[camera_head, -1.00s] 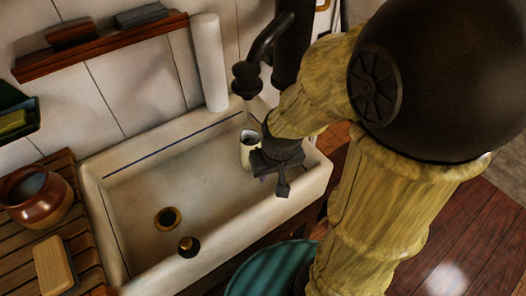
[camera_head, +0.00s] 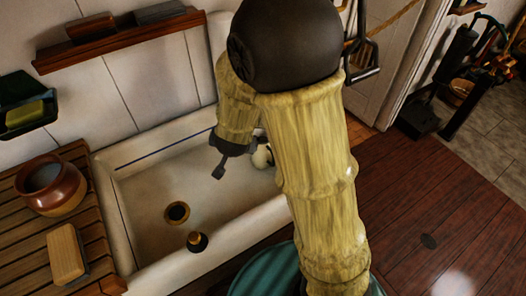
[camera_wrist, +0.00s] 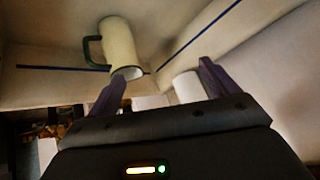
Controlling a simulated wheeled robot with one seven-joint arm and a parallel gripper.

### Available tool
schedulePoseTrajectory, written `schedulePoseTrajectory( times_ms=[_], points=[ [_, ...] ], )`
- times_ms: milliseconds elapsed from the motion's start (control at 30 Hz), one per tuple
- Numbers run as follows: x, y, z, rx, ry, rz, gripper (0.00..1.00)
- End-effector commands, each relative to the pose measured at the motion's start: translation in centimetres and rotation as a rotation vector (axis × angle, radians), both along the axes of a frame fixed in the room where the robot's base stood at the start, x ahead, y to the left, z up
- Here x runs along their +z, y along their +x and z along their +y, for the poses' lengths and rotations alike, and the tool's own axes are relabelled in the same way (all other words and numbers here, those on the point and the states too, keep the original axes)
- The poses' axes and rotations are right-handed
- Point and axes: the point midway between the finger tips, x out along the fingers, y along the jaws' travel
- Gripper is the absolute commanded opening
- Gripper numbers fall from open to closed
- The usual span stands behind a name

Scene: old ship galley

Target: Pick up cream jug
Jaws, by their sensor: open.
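The cream jug (camera_wrist: 121,46) has a dark green handle. In the wrist view it is at the upper left, with its handle to the left, just beyond the left finger. In the head view the jug (camera_head: 262,157) stands in the right part of the sink, partly hidden by my arm. My gripper (camera_wrist: 162,72) is open, with its purple fingers spread and no jug between them. In the head view my gripper (camera_head: 219,171) is over the sink, to the left of the jug. I cannot tell whether a finger touches the jug.
The white sink (camera_head: 143,190) has raised walls and a brass drain (camera_head: 177,213). A dark plug-like piece (camera_head: 197,241) is near its front. A brown pot (camera_head: 51,187) and a brush (camera_head: 66,254) are on the slatted board at left. My arm hides the tap.

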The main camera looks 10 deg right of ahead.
Motion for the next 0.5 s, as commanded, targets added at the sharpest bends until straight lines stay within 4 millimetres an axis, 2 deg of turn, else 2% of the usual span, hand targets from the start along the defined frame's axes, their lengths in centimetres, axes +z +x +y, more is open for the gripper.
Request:
schedulePoseTrajectory(
  times_ms=[33,100,233,500],
  points=[
    [-0.6,0.6,0.8,-0.042,-0.021,-0.03,0.86],
    [-1.1,1.3,1.2,-0.122,-0.058,-0.08,0.86],
    [-2.1,1.5,1.4,-0.273,-0.162,-0.167,0.86],
    [-2.6,-1.7,1.2,-0.518,-0.42,-0.3,0.86]
  ],
)
